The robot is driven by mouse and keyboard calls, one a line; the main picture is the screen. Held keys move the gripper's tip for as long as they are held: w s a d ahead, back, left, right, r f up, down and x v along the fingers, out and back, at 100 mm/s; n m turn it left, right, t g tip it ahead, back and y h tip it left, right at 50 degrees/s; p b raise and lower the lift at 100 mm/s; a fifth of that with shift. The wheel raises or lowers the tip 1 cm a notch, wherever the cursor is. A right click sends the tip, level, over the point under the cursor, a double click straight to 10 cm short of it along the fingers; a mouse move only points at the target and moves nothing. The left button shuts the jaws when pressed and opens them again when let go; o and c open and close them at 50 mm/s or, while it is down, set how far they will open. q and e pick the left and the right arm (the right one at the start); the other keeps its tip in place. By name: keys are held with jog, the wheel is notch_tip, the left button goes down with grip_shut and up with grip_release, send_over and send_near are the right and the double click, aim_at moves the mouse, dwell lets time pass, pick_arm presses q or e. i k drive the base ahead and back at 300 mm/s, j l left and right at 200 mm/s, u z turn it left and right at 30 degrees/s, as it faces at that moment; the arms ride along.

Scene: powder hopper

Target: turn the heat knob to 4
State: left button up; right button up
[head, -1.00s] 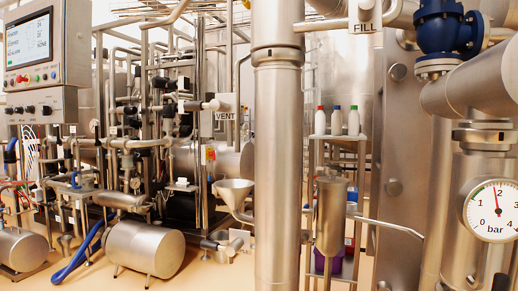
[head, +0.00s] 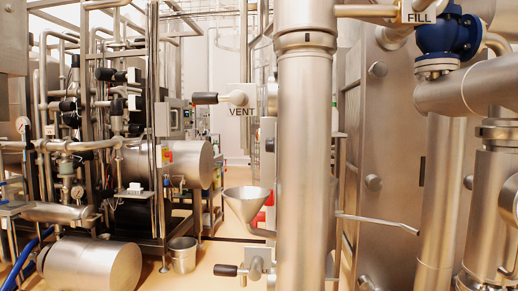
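No knob marked for heat can be made out in the head view. A grey cabinet edge (head: 13,38) is cut off at the top left, and no screen or knobs show on it. Neither of my grippers is in view.
A large vertical steel pipe (head: 305,150) stands right of the middle. A black-handled lever (head: 222,99) by the VENT label, a funnel (head: 247,205), a bucket (head: 183,256) and a horizontal tank (head: 92,266) are left of it. A blue valve (head: 446,33) is at upper right. Some floor shows near the bucket.

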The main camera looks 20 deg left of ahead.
aim_at(270, 142)
jog(key=j, duration=0.65)
jog(key=i+j, duration=0.1)
jog(key=j, duration=0.5)
